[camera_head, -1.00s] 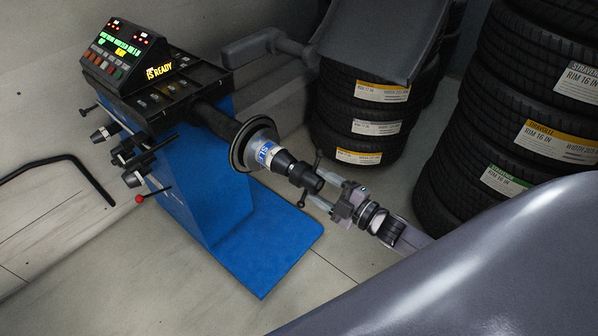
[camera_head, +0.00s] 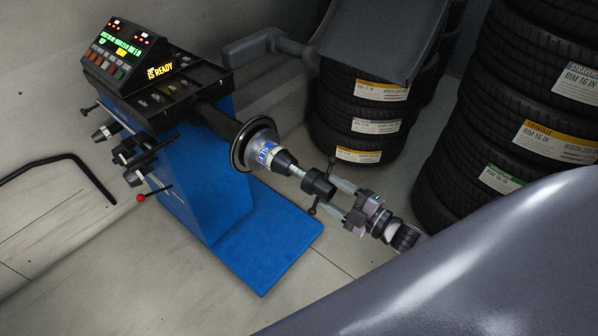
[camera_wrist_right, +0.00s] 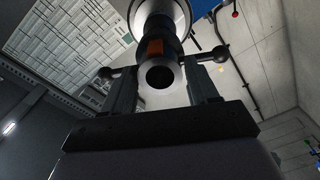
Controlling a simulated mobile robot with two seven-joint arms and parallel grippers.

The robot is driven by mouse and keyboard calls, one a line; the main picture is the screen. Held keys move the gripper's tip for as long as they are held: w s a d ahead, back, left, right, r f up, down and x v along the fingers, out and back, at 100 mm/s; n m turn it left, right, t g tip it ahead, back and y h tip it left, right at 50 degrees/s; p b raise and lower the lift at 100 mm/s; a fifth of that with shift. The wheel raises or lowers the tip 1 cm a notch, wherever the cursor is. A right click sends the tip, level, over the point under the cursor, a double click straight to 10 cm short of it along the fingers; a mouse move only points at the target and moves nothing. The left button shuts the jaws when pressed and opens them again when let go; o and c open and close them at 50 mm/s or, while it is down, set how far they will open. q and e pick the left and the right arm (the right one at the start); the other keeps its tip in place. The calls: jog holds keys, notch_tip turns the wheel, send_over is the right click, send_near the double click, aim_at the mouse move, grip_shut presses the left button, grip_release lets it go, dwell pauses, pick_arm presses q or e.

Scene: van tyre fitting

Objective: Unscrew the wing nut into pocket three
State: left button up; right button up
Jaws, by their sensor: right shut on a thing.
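The wing nut (camera_head: 318,184) is a black hub with two knobbed handles, in line with the shaft of the blue wheel balancer (camera_head: 200,180). A short pale stretch of shaft (camera_head: 298,172) shows between it and the clamping cone (camera_head: 281,160). I cannot tell whether the shaft end is still inside the nut. My right gripper (camera_head: 329,196) is shut on the wing nut from the outer end. In the right wrist view the hub (camera_wrist_right: 160,75) sits between the two fingers. The pocketed top tray (camera_head: 172,92) is on the balancer; which pocket is three I cannot tell. My left gripper is out of view.
Tyre stacks (camera_head: 525,130) stand at the right, with another stack (camera_head: 360,125) behind the shaft. A grey hood (camera_head: 380,40) hangs above that stack. A lit display panel (camera_head: 125,52) rises behind the tray. Tools hang on the balancer's left side. Floor in front is clear.

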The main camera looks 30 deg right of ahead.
jog(key=p+v, duration=0.2)
jog(key=v, duration=0.6)
jog(key=shift+s, duration=0.25)
dwell(1.4)
jog(key=shift+d+r, duration=0.15)
